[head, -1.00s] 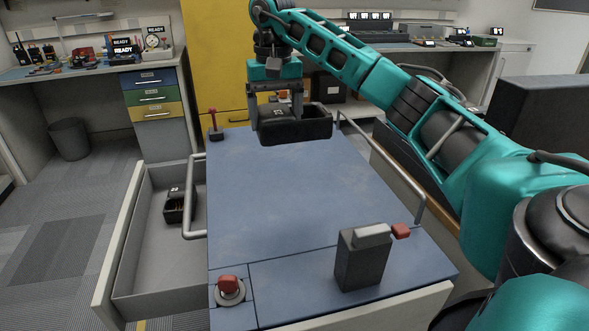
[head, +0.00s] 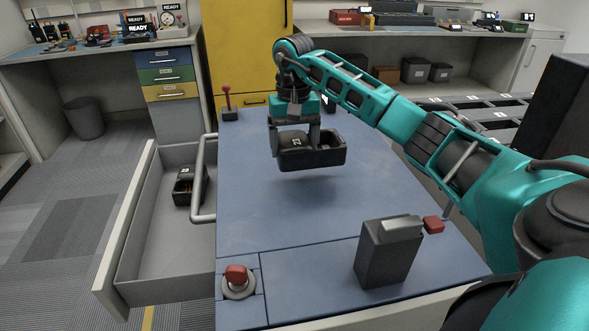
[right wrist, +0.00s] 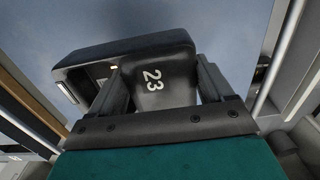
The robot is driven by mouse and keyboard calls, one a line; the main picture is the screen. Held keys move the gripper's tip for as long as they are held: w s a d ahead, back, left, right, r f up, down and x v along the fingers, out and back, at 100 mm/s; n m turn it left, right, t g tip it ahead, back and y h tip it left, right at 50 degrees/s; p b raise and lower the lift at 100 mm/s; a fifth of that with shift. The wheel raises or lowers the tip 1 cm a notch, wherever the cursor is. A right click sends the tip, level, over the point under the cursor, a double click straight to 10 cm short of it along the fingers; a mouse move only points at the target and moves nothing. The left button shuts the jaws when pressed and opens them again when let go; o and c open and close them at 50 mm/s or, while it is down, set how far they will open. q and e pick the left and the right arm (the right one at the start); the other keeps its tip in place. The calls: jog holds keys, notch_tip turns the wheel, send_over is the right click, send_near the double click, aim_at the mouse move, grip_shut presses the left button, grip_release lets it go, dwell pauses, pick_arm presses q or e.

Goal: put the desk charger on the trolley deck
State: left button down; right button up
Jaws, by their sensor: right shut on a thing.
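The desk charger (head: 325,157) is a black block with an open pocket and the number 23 on top. It is in my right gripper (head: 294,140), which is shut on its numbered end. It hangs a little above the blue trolley deck (head: 300,222), with a soft shadow under it. In the right wrist view the charger (right wrist: 150,45) sits between the two fingers, with the deck (right wrist: 225,25) behind it. My left gripper is not in view.
A grey box with a red knob (head: 388,255) and a red button (head: 237,277) are at the deck's near end. A red lever (head: 227,100) stands at the far left corner. Another black charger (head: 188,185) lies in the open drawer (head: 150,255). The deck's middle is clear.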

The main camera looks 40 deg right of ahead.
aim_at(294, 166)
jog(key=shift+f+b, duration=0.3)
jog(key=shift+f, duration=2.7)
jog(key=shift+f, duration=0.1)
jog(key=o, duration=1.2)
jog(key=shift+c, duration=0.2)
notch_tip(294, 166, up, 12)
jog(key=shift+r+p, duration=0.1)
jog(key=shift+p, duration=0.7)
